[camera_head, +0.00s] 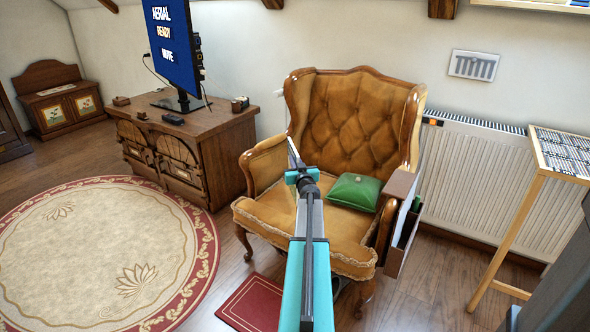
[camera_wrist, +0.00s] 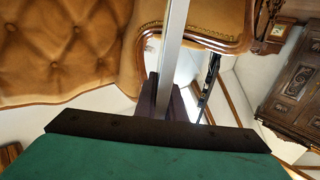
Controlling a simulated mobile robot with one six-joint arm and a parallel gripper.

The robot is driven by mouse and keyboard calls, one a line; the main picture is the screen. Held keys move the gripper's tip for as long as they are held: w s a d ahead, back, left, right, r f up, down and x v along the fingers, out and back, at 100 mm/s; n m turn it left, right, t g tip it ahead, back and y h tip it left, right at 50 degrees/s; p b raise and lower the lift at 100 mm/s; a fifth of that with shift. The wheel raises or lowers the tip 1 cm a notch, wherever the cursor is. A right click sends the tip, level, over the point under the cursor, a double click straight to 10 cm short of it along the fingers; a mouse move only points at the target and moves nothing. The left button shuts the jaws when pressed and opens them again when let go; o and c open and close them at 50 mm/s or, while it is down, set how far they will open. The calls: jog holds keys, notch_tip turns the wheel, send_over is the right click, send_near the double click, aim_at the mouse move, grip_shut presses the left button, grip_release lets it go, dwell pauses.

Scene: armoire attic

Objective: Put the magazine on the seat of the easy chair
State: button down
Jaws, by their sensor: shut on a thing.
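The easy chair (camera_head: 345,125) has a tufted golden-brown back and wooden trim. Its seat (camera_head: 275,213) is bare on the left and front; a green cushion (camera_head: 352,191) lies at its right rear. My gripper (camera_head: 297,168) is over the seat, in front of the backrest. It is shut on a thin, flat thing, seemingly the magazine (camera_head: 292,151), seen almost edge-on and tilted. In the wrist view the magazine (camera_wrist: 174,45) is a narrow pale strip rising from my dark fingers (camera_wrist: 163,90). Its cover is hidden. I cannot tell its exact height above the seat.
A wooden holder (camera_head: 401,190) hangs on the chair's right arm. A radiator (camera_head: 475,175) and a slatted-top stand (camera_head: 562,155) are at the right. A cabinet (camera_head: 190,140) with a screen (camera_head: 172,45) stands at the left. A round rug (camera_head: 100,250) covers the floor.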

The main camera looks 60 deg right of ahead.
jog(key=shift+f+b, duration=1.1)
jog(key=shift+f, duration=0.75)
jog(key=c, duration=1.8)
grip_release()
jog(key=shift+c, duration=0.2)
jog(key=p+v, duration=0.2)
jog(key=v, duration=1)
jog(key=shift+w+a, duration=0.1)
